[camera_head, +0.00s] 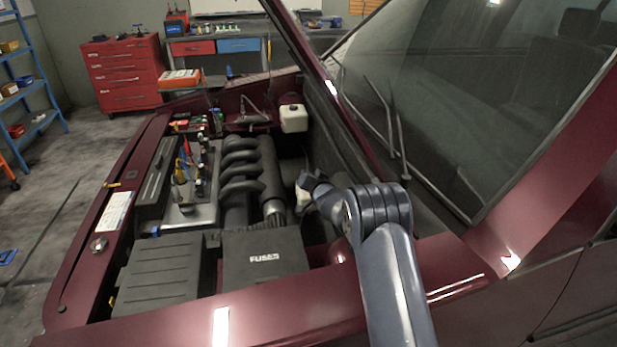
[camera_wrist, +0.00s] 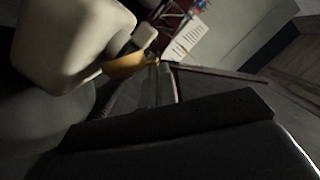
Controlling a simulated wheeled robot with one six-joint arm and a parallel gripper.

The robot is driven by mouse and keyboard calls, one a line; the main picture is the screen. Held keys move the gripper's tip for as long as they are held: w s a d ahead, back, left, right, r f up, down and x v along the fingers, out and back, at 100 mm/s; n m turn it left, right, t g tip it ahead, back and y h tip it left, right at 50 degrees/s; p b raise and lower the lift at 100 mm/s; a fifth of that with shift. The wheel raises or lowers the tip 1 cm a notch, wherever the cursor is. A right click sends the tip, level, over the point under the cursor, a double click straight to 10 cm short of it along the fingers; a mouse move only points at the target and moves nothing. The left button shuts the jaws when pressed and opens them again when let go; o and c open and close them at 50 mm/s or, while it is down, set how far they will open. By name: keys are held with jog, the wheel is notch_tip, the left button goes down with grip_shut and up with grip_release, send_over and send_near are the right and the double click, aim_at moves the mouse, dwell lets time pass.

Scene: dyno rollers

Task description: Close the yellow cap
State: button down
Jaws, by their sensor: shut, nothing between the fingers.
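The yellow cap (camera_wrist: 126,64) shows in the wrist view beside a cream-white tank (camera_wrist: 65,40), at the tank's lower right edge. A small pale block sits just above the cap. Whether the cap is seated or tilted open I cannot tell. In the head view a small white tank (camera_head: 302,197) is partly hidden by my gripper (camera_head: 308,181), and the cap does not show there. My gripper is shut and empty, beside this tank at the right rear of the engine bay. A dark part of it fills the bottom of the wrist view.
Another white reservoir (camera_head: 293,118) stands farther back. Black engine pipes (camera_head: 240,180) and the fuse box cover (camera_head: 264,258) lie left of my arm. The raised hood edge and windshield (camera_head: 470,90) bound the right side. The red fender (camera_head: 290,312) runs in front.

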aim_at(299, 193)
jog(key=shift+a+f+b, duration=0.25)
jog(key=shift+a+b, duration=0.1)
jog(key=shift+b, duration=0.2)
jog(key=shift+s+a+f+b, duration=0.15)
jog(key=shift+a+f+b, duration=0.4)
jog(key=shift+b, duration=0.45)
jog(key=shift+s+a+f+b, duration=0.15)
jog(key=shift+a+f+b, duration=0.4)
jog(key=shift+b, duration=0.45)
